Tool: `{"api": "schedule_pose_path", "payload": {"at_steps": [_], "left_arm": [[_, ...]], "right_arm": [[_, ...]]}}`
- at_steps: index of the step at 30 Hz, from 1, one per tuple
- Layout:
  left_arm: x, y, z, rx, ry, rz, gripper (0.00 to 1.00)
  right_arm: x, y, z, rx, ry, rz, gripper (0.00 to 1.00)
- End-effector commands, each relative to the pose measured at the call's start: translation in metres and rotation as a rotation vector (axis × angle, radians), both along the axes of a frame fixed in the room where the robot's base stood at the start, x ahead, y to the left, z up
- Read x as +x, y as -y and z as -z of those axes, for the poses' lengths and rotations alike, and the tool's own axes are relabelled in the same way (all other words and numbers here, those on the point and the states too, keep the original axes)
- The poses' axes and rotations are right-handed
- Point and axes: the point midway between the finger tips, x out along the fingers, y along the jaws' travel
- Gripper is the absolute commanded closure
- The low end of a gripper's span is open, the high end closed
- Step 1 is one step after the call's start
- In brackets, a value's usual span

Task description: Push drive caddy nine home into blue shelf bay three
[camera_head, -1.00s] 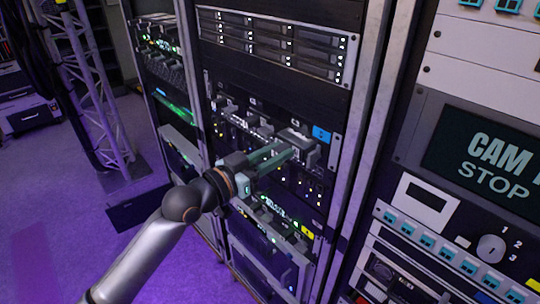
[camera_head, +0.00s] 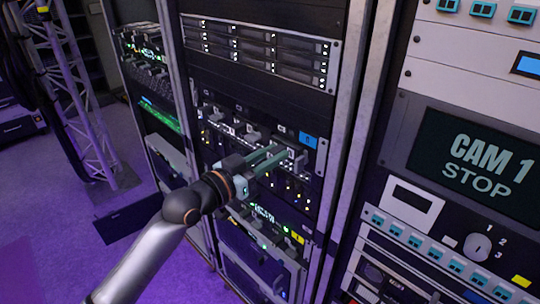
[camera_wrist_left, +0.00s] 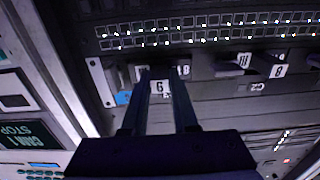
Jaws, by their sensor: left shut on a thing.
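Drive caddy nine (camera_wrist_left: 160,87) has a white number label that appears upside down between my fingers in the left wrist view. In the head view the caddy (camera_head: 295,154) is a grey block at the right end of a row in the middle rack, just below a blue tag (camera_head: 308,140). My left gripper (camera_head: 279,155) is shut on its front, with long green-grey fingers reaching toward the rack; it also shows in the left wrist view (camera_wrist_left: 161,80). The caddy sits mostly inside its bay; its exact depth is hard to tell. My right gripper is out of view.
Other labelled caddies (camera_wrist_left: 275,68) stand in the same row. Ports with lights (camera_wrist_left: 200,30) lie close by. A drive unit (camera_head: 262,52) is above in the rack. A metal rack post (camera_head: 350,120) and the CAM 1 STOP panel (camera_head: 474,165) stand to the right.

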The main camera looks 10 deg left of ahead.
Motion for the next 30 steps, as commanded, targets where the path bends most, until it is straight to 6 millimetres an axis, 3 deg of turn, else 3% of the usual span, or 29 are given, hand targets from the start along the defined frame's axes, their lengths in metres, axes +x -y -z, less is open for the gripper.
{"api": "schedule_pose_path", "payload": {"at_steps": [9, 10, 18, 30], "left_arm": [[0.0076, 0.0063, -0.0034, -0.004, 0.007, 0.0, 1.0], [0.0072, 0.006, -0.0032, -0.004, 0.007, 0.0, 0.69], [0.0071, 0.0057, -0.0016, -0.002, 0.004, 0.0, 0.39], [0.0009, 0.0001, 0.0017, 0.002, -0.001, -0.001, 0.38]], "right_arm": [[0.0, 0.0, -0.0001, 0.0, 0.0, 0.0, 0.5], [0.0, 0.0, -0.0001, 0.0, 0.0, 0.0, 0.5], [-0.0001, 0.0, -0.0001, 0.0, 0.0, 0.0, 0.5], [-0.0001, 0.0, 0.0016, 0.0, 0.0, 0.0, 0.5]]}}
